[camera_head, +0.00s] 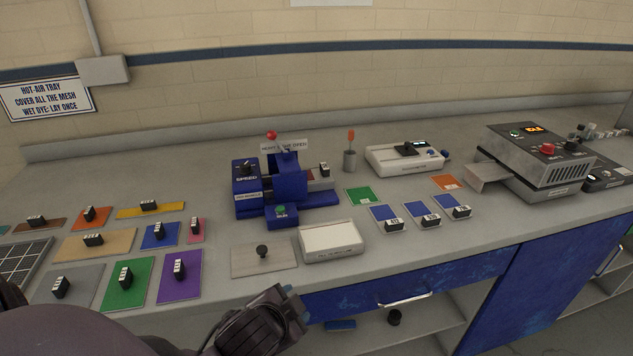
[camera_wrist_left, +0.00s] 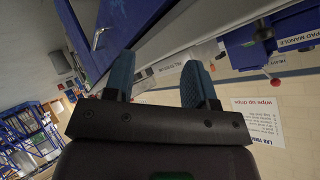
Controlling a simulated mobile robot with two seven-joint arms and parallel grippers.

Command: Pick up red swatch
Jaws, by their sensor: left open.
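A dull red patch (camera_head: 318,184), which may be the red swatch, shows at the right side of the blue pad mangle (camera_head: 290,190); a black labelled block (camera_head: 325,169) stands at it. The mangle partly hides it, so I cannot tell its full shape. My left gripper (camera_head: 292,300) is in front of the counter edge, well short of the mangle. In the left wrist view its two blue fingers (camera_wrist_left: 162,82) are apart with nothing between them. My right gripper is not in view.
Several coloured swatches with black blocks, including an orange one (camera_head: 90,217) and a pink one (camera_head: 196,230), lie at left. A white tray (camera_head: 332,241) and a knobbed plate (camera_head: 263,260) lie near the front edge. An orange swatch (camera_head: 446,182) lies at right. A drawer handle (camera_head: 404,300) juts out below.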

